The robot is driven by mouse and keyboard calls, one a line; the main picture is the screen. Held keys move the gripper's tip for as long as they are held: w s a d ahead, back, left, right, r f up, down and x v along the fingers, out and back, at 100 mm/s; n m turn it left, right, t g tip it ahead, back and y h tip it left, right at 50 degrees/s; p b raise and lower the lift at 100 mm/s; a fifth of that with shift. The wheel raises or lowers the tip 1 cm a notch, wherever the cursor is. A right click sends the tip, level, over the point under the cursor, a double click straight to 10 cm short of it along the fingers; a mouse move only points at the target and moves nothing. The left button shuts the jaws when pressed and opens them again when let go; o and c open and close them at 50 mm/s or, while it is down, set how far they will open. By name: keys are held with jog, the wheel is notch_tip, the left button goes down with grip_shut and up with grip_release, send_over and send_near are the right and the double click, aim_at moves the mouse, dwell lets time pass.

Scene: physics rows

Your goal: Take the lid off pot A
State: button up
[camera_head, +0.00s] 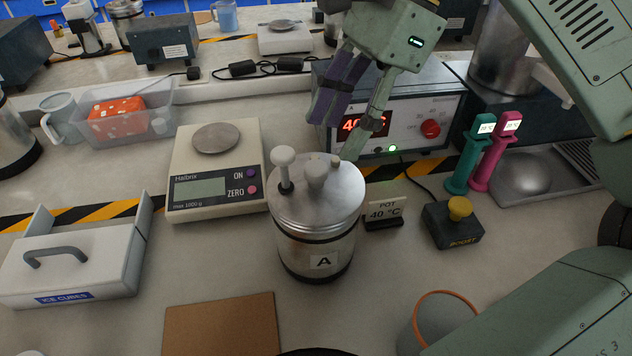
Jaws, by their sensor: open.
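Pot A (310,258) is a metal cylinder with a dark band and an "A" label, standing upright near the middle of the bench. Its silver lid (316,205) is seated on top. The lid carries a grey knob (317,173), a white-topped plunger on a dark stem (285,168) and a small tan stub near the back rim. My gripper (335,135) is open and empty, its fingers pointing down above and behind the lid. One fingertip overlaps the lid's back edge in the picture; I cannot tell whether it touches.
A scale (213,190) stands left of the pot. A heater unit (440,115) with a red display is behind. A "POT 40 °C" sign (384,214) and a yellow-button box (453,224) sit right. An ice box (75,262) and a brown board (222,325) lie in front.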

aim_at(318, 165)
jog(key=x, duration=0.6)
jog(key=shift+w+a+f+p, duration=0.15)
jog(key=shift+w+f+p, duration=0.1)
jog(key=shift+p, duration=0.15)
jog(key=shift+c, duration=0.3)
grip_shut()
jog(key=shift+r, duration=0.1)
